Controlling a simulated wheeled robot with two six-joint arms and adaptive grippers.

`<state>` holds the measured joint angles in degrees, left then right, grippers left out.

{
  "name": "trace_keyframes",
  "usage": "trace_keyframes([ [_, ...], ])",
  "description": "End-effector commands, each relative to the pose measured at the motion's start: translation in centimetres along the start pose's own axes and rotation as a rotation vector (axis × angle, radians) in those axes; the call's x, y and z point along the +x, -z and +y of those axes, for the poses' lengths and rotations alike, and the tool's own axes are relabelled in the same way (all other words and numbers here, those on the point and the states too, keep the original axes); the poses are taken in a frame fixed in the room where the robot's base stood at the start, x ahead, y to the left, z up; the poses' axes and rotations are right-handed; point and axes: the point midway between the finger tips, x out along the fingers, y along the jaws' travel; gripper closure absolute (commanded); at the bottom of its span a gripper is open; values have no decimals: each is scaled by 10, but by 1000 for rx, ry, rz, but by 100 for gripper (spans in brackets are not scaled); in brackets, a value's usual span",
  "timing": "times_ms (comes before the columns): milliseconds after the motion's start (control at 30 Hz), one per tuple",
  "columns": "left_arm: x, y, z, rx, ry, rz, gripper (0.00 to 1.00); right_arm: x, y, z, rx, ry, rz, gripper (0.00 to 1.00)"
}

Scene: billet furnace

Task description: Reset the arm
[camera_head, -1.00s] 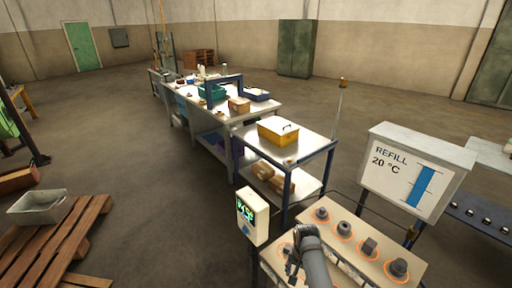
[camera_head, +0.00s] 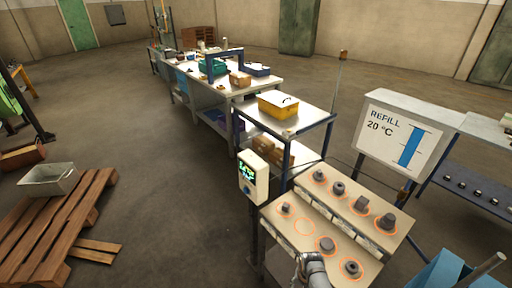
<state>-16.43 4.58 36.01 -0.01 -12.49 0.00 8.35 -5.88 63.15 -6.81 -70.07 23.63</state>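One grey arm of mine (camera_head: 314,270) rises from the bottom edge, right of centre, in front of the tilted board (camera_head: 262,222). It looks like my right arm. Its gripper is at most a dark sliver at the bottom edge, so its fingers cannot be made out. No held object shows. My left gripper is not in view. The board carries two rows of dark grey parts, such as a block (camera_head: 388,222) and a round part (camera_head: 327,244), in orange rings.
A white control box (camera_head: 252,177) with a lit screen stands left of the board. A REFILL 20 °C sign (camera_head: 385,145) stands behind it. A metal table bears a yellow box (camera_head: 278,104). A wooden pallet (camera_head: 50,225) lies left. Open floor (camera_head: 160,200) lies between.

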Motion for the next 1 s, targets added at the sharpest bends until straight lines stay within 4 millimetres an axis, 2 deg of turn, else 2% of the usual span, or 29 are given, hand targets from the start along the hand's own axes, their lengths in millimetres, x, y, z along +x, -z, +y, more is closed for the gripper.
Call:
trace_keyframes([
  [33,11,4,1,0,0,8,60,29,-15,11,-20,-5,-4,48],
  [167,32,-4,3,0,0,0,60,103,-61,46,-93,-10,3,48],
  [200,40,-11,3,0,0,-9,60,128,-81,60,-121,-11,7,48],
  [267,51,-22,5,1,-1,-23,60,166,-113,84,-164,-14,15,48],
  [300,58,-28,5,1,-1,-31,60,188,-136,101,-194,-17,21,48],
  [433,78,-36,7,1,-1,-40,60,242,-207,156,-283,-30,43,48],
  [533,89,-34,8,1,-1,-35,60,264,-250,190,-336,-40,59,48],
  [600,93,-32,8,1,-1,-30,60,272,-270,206,-362,-47,70,48],
  [667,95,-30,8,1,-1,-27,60,275,-281,215,-378,-50,75,48],
  [767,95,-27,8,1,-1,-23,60,275,-288,221,-389,-52,82,48],
  [1000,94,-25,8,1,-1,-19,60,274,-288,221,-389,-52,83,48],
])
